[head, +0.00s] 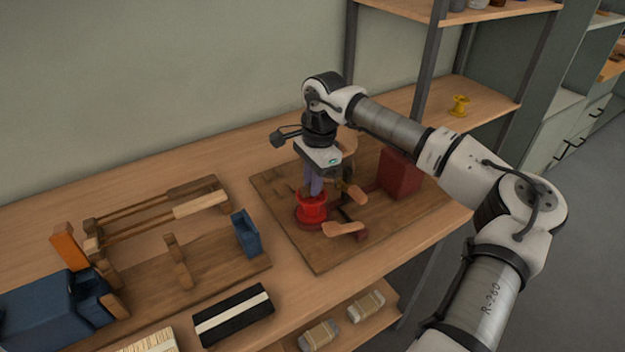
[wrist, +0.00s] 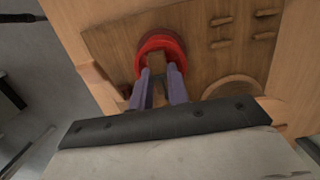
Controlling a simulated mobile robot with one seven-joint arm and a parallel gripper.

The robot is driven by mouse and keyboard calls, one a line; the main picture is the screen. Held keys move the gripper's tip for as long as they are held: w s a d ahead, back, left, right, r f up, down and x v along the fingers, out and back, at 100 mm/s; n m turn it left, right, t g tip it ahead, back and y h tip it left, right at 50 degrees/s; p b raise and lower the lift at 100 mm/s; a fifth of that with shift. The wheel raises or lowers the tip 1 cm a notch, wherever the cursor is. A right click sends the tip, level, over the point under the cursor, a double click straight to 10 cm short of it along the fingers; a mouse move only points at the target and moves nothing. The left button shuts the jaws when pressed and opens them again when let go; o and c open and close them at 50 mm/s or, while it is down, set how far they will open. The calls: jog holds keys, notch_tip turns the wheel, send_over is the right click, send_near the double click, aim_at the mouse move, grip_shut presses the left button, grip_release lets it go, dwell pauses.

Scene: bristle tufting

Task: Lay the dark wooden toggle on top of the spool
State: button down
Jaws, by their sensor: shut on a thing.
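The red spool (head: 312,214) stands upright on a brown wooden board. My gripper (head: 314,190) points down right over the spool, its purple-grey fingers at the spool's top. In the wrist view my gripper (wrist: 160,72) is shut on a small brown piece, the dark wooden toggle (wrist: 157,60), which lies within the outline of the red spool (wrist: 146,47). The toggle is hidden in the head view. I cannot tell whether it touches the spool's top.
A wooden fixture with paddle-shaped arms (head: 343,229) and a red block (head: 399,174) stand close right of the spool. A wooden rack (head: 170,215) and a blue machine (head: 50,310) are at left. A black-and-white bar (head: 233,314) lies in front. A yellow spool (head: 459,105) is on the shelf.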

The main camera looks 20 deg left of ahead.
jog(key=shift+f+b, duration=0.25)
jog(key=shift+b, duration=0.05)
jog(key=c, duration=1.3)
grip_release()
jog(key=shift+r, duration=0.15)
jog(key=r, duration=0.4)
jog(key=w+r+b, duration=0.1)
jog(key=r, duration=0.4)
jog(key=d+r, duration=0.1)
jog(key=r, duration=0.3)
jog(key=shift+w+r+b, duration=0.15)
jog(key=shift+r+b, duration=0.1)
jog(key=shift+b, duration=0.15)
